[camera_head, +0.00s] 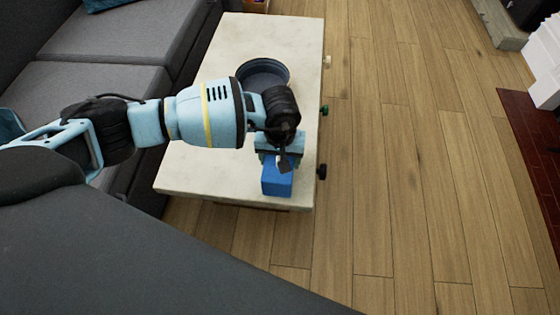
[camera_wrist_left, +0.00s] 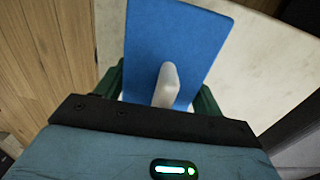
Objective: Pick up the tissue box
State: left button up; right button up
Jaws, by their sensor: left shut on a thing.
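The blue tissue box (camera_head: 277,182), with a white tissue sticking out of its top, is near the front edge of the pale table (camera_head: 190,172). My left gripper (camera_head: 279,160) is over the box and shut on it. In the left wrist view the box (camera_wrist_left: 180,40) fills the space between the green fingers (camera_wrist_left: 160,90), one on each side. The white tissue (camera_wrist_left: 167,85) shows in the middle of its top face. I cannot tell whether the box touches the table. My right gripper is not in view.
A dark round bowl or tray (camera_head: 264,74) stands on the table behind my left arm. A grey sofa (camera_head: 110,50) is along the left. Small knobs (camera_head: 321,171) stick out from the table's right side. The wooden floor (camera_head: 410,170) to the right is clear.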

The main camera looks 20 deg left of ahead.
pick_arm(q)
jog(key=shift+r, duration=0.1)
jog(key=shift+r, duration=0.55)
jog(key=r, duration=0.1)
jog(key=s+r+p, duration=0.1)
jog(key=shift+a+r, duration=0.1)
jog(key=shift+r, duration=0.2)
jog(key=s+a+r+p, duration=0.1)
jog(key=s+a+p, duration=0.2)
jog(key=s, duration=1.1)
jog(key=shift+s+a, duration=0.2)
jog(key=shift+s, duration=0.1)
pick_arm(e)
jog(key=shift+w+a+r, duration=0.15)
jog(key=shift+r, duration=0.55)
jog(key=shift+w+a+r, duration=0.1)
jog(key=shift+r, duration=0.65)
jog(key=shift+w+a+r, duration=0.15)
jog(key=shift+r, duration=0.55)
